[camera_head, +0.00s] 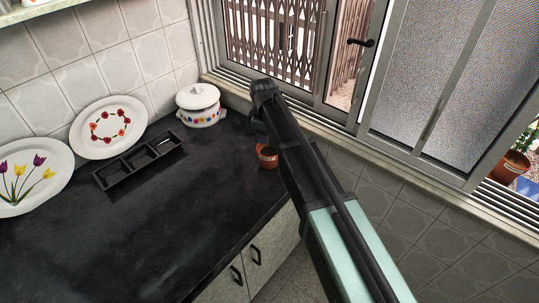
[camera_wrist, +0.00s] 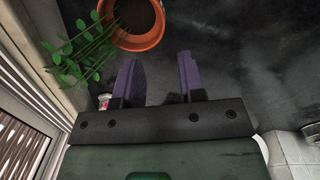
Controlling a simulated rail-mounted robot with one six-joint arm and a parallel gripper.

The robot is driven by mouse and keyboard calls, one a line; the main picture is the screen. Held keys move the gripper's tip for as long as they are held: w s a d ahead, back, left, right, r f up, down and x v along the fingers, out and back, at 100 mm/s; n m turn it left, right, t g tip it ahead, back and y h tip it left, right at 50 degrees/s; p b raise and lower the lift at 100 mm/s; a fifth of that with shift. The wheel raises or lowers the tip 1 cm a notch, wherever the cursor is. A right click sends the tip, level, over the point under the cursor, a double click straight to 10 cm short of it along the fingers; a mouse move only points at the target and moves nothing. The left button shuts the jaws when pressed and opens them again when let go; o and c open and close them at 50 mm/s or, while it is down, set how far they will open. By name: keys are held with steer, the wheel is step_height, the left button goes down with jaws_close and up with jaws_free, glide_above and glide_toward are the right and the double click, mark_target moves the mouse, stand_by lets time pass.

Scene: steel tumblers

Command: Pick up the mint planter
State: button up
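A round terracotta planter with dark soil (camera_head: 268,161) stands on the black counter near its right edge, partly hidden behind my arm. In the wrist view its orange rim (camera_wrist: 141,44) shows at the top, cut off by the frame edge. Green leafy stems (camera_wrist: 84,52) reach out from its left side; they look like the mint. My gripper (camera_wrist: 158,72) is open, with its two purple-grey fingers apart and nothing between them. The planter lies just beyond the fingertips, a little left of centre, apparently untouched. In the head view my arm hides the fingers.
A black divided tray (camera_head: 138,163), two decorated plates (camera_head: 108,127) and a white lidded pot (camera_head: 200,104) stand left of the planter. A window with a sill (camera_head: 355,148) borders the right. A small labelled object (camera_wrist: 104,101) shows beside my left finger. The front counter is clear.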

mark_target(267, 154)
steer(key=shift+n, duration=0.4)
steer(key=f+b, duration=1.1)
steer(key=shift+w+d+f, duration=0.1)
steer(key=shift+w+d, duration=0.15)
steer(key=shift+r, duration=0.25)
jaws_close()
